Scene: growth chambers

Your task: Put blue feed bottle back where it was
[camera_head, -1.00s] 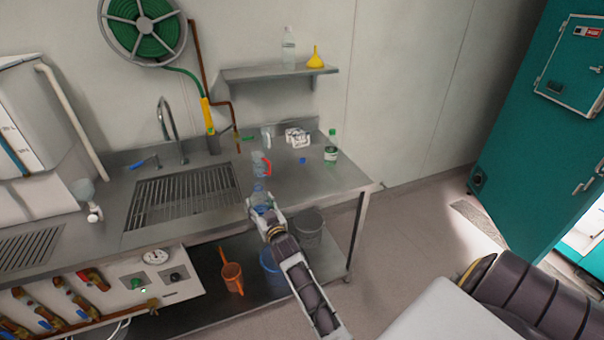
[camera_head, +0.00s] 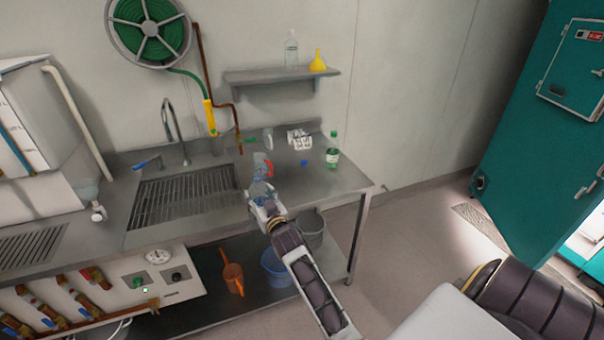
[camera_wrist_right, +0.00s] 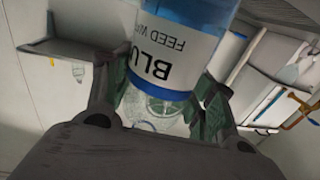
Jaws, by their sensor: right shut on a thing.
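The blue feed bottle (camera_head: 261,189) is clear with blue parts and is in my right gripper (camera_head: 263,206), over the front of the steel counter (camera_head: 325,186) right of the sink. In the right wrist view the bottle (camera_wrist_right: 178,48) shows a white label with part of "BLUE FEED" upside down and a blue band. The right gripper (camera_wrist_right: 165,100) has its fingers on both sides of it. Whether the bottle's base touches the counter is hidden. My left gripper is not in view.
A red-handled jug (camera_head: 263,164) stands just behind the bottle. A green-capped bottle (camera_head: 332,155), a blue cap (camera_head: 304,162) and a white crumpled thing (camera_head: 299,139) are on the counter. A wall shelf (camera_head: 281,76) holds a clear bottle (camera_head: 291,48) and yellow funnel (camera_head: 317,62).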

